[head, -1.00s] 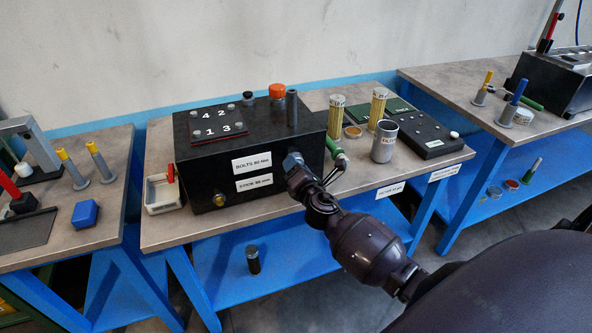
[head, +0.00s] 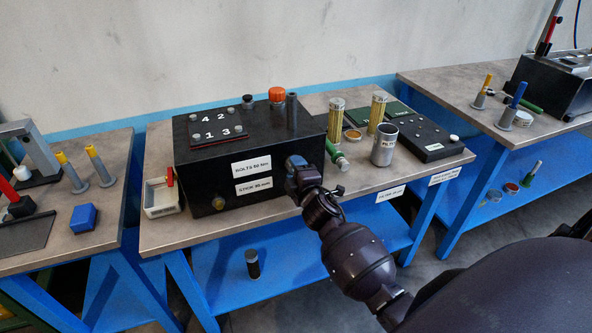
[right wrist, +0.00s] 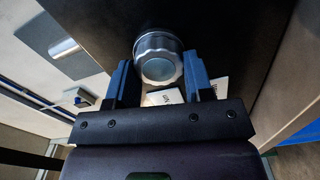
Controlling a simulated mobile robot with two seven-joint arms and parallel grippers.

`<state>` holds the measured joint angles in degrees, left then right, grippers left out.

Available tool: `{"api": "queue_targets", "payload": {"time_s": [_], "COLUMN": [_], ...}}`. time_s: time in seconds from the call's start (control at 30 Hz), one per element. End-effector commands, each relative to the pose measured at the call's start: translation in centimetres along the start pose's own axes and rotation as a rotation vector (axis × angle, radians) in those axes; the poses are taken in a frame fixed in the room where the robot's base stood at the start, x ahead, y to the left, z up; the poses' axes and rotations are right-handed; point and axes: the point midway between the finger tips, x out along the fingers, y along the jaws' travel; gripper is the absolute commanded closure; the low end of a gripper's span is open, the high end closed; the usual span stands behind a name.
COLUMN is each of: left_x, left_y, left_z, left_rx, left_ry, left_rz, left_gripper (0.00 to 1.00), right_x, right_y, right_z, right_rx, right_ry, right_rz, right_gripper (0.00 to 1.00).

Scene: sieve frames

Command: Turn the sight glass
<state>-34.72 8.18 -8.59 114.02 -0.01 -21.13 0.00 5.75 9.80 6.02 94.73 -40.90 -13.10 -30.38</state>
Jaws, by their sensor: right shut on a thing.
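The sight glass (right wrist: 160,66) is a round metal knob with ridged edges and a pale glass face. It sits on the front of the black box (head: 205,167), and in the head view my gripper hides it. My right gripper (head: 295,162) is at the right part of the box's front. In the right wrist view its two blue fingers (right wrist: 158,72) stand on either side of the sight glass, shut on it. My left gripper is not in view.
On the box are a numbered plate (head: 216,133), an orange cap (head: 277,94) and a dark upright tube (head: 292,110). A brass plug (head: 219,203) is low on its front. To the right stand yellow filters (head: 336,117) and a grey metal cup (head: 384,145). A white tray (head: 161,197) is left.

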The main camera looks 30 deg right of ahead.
Motion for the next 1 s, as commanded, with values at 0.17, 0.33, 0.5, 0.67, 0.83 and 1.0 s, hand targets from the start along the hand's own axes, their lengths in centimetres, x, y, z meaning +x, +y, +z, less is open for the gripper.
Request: {"api": "queue_targets", "payload": {"time_s": [0.17,0.33,0.5,0.67,0.83,1.0], "left_x": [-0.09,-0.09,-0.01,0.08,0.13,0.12], "left_y": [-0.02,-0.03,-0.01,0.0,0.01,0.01], "left_z": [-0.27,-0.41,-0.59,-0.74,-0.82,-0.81], "left_rx": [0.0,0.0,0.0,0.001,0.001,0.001], "left_ry": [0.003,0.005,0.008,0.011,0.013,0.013], "left_rz": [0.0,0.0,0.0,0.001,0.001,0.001], "left_gripper": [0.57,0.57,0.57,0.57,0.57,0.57], "right_x": [0.03,0.03,0.03,0.03,0.03,0.03], "right_y": [0.14,0.13,0.12,0.11,0.12,0.11], "right_z": [-0.02,-0.04,-0.05,-0.05,-0.05,-0.04], "right_rx": [0.083,0.125,0.141,0.143,0.143,0.142], "right_ry": [0.0,0.001,0.001,0.001,0.001,0.001], "right_rz": [0.001,0.001,0.001,0.001,0.001,0.001], "right_gripper": [0.76,0.76,0.76,0.76,0.76,0.3]}}
